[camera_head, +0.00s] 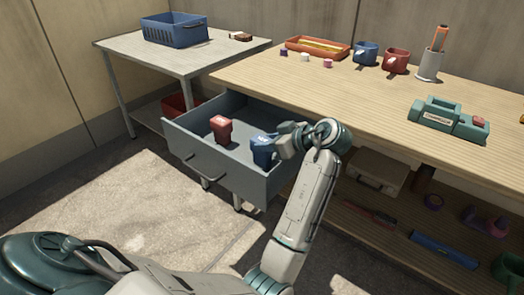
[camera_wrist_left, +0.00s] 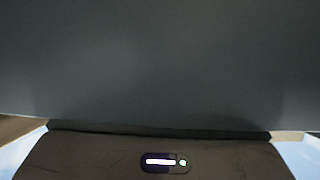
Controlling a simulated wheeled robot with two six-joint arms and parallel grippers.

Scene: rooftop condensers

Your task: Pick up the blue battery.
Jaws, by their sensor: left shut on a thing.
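The blue battery (camera_head: 263,150) is in the open grey drawer (camera_head: 232,180), near its right side. My left gripper (camera_head: 273,147) is shut on the blue battery from the right, its wrist above the drawer's right wall. Whether the battery touches the drawer floor I cannot tell. A red battery (camera_head: 221,130) stands upright in the drawer to the left of the blue one. The left wrist view is filled by a dark grey surface, with a dark panel (camera_wrist_left: 160,145) carrying a lit white bar and green light below it. My right gripper is not in view.
The wooden bench (camera_head: 350,88) holds a teal device (camera_head: 447,118), two mugs, a pen cup and an orange tray (camera_head: 318,47). A side table (camera_head: 178,60) carries a blue basket (camera_head: 174,29). Floor is clear in front of the drawer. A shelf below the bench holds several items.

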